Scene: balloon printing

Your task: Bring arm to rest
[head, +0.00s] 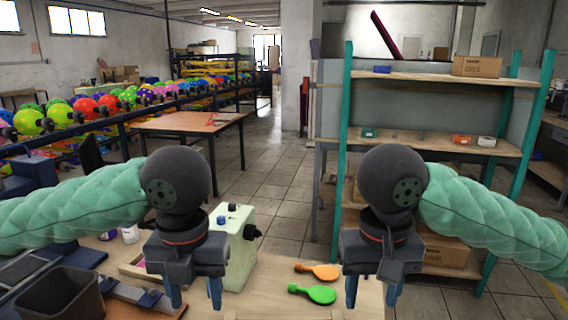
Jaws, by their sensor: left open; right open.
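My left gripper (194,291) is at the lower left of the head view, pointing down, with its two blue fingers apart and nothing between them. My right gripper (371,292) is at the lower right, pointing down, with its blue fingers apart and empty. Both hang above the near wooden table (262,308). My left gripper is in front of a pale green machine box (237,235) and hides part of it. An orange paddle-shaped piece (318,271) and a green one (313,293) lie on the table between the grippers, apart from both.
A dark grey bin (62,293) stands at the lower left. A shelf with teal posts (345,150) stands behind my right arm, holding cardboard boxes (477,66). A brown table (190,122) and racks of colourful balloons (84,108) stand further back. The tiled aisle (272,185) is clear.

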